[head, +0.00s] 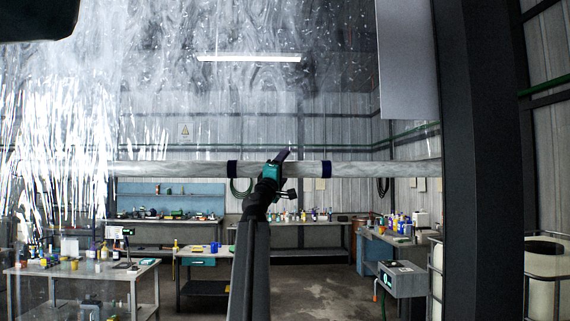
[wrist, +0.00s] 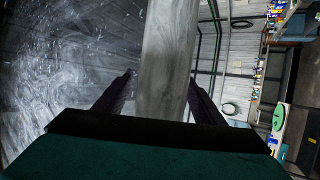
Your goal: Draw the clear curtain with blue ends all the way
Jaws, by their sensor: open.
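The clear curtain (head: 330,75) hangs across the upper part of the head view, with glossy streaks and wrinkles. It also shows on the left of the wrist view (wrist: 75,65). A pale horizontal bar (head: 385,168) runs across below it, with dark blue bands (head: 232,169) on either side of my gripper. My gripper (head: 282,160) is at the bar, between the two bands. In the wrist view the bar (wrist: 168,50) passes between the open fingers of my gripper (wrist: 161,78). A gap shows on the left finger's side; contact on the right is unclear.
A dark upright post (head: 480,150) stands at the right, with a pale panel (head: 406,60) beside it at the top. Behind the curtain are cluttered workbenches (head: 75,272) and a grey machine (head: 402,279). Bare floor (head: 320,297) shows in the middle.

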